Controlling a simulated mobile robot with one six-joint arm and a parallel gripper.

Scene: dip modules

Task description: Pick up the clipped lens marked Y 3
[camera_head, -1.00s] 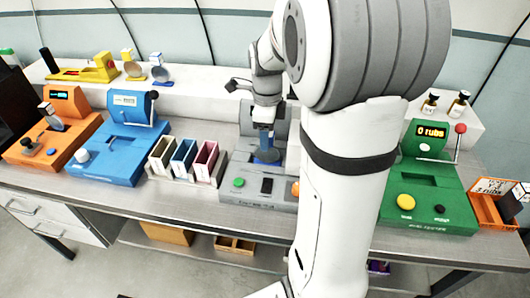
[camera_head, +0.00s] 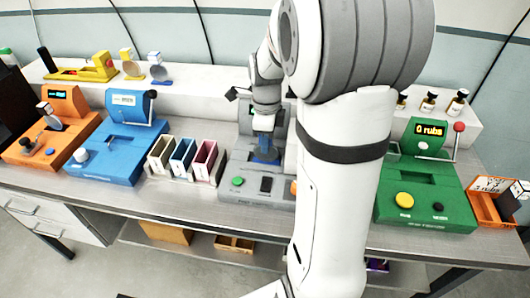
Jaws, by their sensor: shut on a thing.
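My gripper (camera_head: 265,111) is over the grey station (camera_head: 238,187) in the middle of the bench, pointing down. It is shut on a small clipped lens, with a pale clip (camera_head: 264,122) at the jaws and a bluish part (camera_head: 265,152) below it, low at the station. I cannot read any mark on it, nor tell whether it touches the station. Two other clipped lenses, one with a yellow clip (camera_head: 126,54) and one with a pale clip (camera_head: 154,58), stand on the back shelf. Another clipped lens (camera_head: 46,108) is at the orange device (camera_head: 62,95).
A blue device (camera_head: 118,150) and three slotted bins (camera_head: 183,158) stand left of the station. A green machine (camera_head: 425,210) reading "0 rubs" and an orange tray (camera_head: 484,210) stand right. A yellow device (camera_head: 100,68) is on the shelf. My arm hides the bench's middle right.

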